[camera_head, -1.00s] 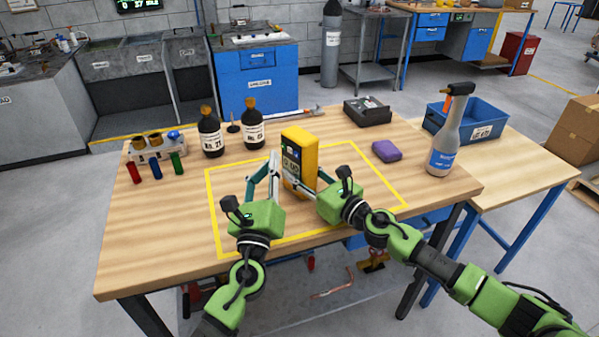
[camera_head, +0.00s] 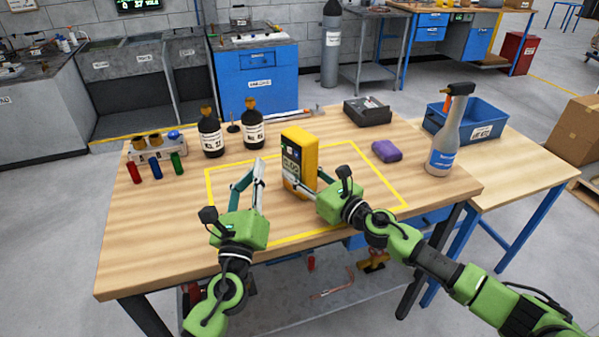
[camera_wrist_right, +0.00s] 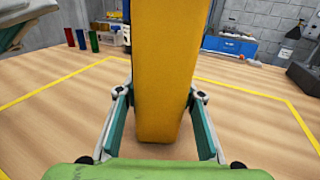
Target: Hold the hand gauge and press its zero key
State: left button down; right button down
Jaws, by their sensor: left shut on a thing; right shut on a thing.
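The hand gauge (camera_head: 303,161) is a yellow block with a dark face turned left toward my left gripper. It stands nearly upright over the yellow-outlined area of the table. My right gripper (camera_head: 303,188) is shut on its lower part. In the right wrist view the gauge's plain yellow back (camera_wrist_right: 158,75) fills the space between the fingers. My left gripper (camera_head: 259,165) is shut, fingertips together, just left of the gauge's face and apart from it. I see nothing between its fingers. The zero key is too small to make out.
Two dark bottles (camera_head: 211,138) (camera_head: 252,130) stand behind left, by a rack (camera_head: 157,150) and coloured tubes. The front left tabletop is clear.

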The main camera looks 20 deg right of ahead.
jog(key=shift+f, duration=0.1)
jog(key=c, duration=1.3)
grip_release()
jog(key=shift+s, duration=0.1)
